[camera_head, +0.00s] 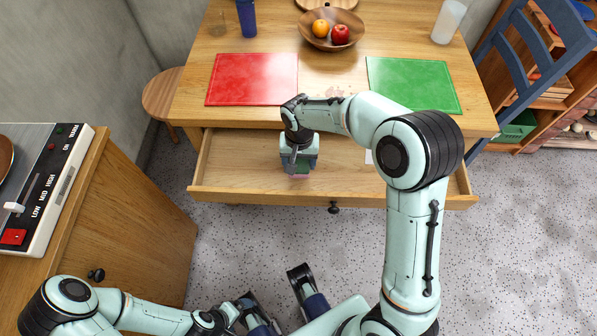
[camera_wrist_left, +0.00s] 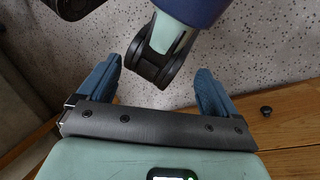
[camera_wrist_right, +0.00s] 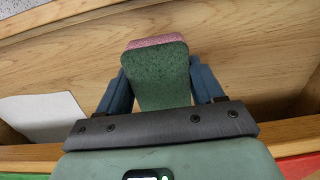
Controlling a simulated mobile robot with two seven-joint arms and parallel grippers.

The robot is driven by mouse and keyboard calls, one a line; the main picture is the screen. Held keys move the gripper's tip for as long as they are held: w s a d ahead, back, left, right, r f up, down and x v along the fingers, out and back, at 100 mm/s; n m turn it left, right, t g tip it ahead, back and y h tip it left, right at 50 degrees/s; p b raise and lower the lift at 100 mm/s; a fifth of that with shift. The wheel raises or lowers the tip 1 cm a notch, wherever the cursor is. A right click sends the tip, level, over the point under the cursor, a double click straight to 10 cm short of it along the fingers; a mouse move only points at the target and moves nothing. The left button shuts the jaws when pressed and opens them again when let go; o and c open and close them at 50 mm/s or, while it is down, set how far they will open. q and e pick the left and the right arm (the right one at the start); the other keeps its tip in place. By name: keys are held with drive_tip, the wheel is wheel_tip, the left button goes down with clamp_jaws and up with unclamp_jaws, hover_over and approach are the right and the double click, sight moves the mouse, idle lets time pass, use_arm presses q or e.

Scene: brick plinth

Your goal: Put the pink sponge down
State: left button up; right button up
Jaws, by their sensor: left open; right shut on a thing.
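The sponge (camera_wrist_right: 155,78) is a pink layer on a green layer. My right gripper (camera_wrist_right: 158,66) is shut on it, with one blue finger at each side. In the head view my right gripper (camera_head: 299,158) reaches down over the open wooden drawer (camera_head: 240,165). A little pink of the sponge (camera_head: 299,176) shows under the gripper there; the rest is hidden. I cannot tell whether the sponge touches the drawer floor. My left gripper (camera_wrist_left: 157,70) is open and empty, low beside my own base.
A flat white thing (camera_wrist_right: 45,117) lies in the drawer. On the table above are a red mat (camera_head: 252,80), a green mat (camera_head: 412,84) and a wooden bowl (camera_head: 312,38) of fruit. A stool (camera_head: 161,94) stands left of the table. The drawer's left part is clear.

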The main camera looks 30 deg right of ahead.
sight(299, 161)
use_arm(q)
drive_tip(key=shift+w+a+f+t+b, duration=0.15)
drive_tip(key=shift+w+a+f+b, duration=0.15)
drive_tip(key=shift+w+f, duration=0.2)
drive_tip(key=shift+w+a+f+t+b, duration=0.15)
drive_tip(key=shift+w+a+f+b, duration=0.15)
drive_tip(key=shift+w, duration=0.3)
use_arm(e)
drive_tip(key=shift+f, duration=3.05)
use_arm(q)
drive_tip(key=shift+d+f, duration=0.1)
use_arm(e)
drive_tip(key=shift+f, duration=0.2)
drive_tip(key=o, duration=1.1)
use_arm(q)
drive_tip(key=shift+w, duration=0.1)
use_arm(e)
drive_tip(key=shift+r, duration=0.2)
drive_tip(key=shift+r, duration=0.3)
use_arm(q)
drive_tip(key=shift+g, duration=0.5)
drive_tip(key=s+r+p, duration=0.1)
drive_tip(key=s+d+r+p, duration=0.1)
drive_tip(key=s+r+p, duration=0.1)
drive_tip(key=shift+s+d+r, duration=0.1)
drive_tip(key=shift+s+d, duration=0.05)
drive_tip(key=shift+s, duration=0.05)
use_arm(e)
wheel_tip(299, 161, up, 12)
drive_tip(key=shift+f, duration=0.25)
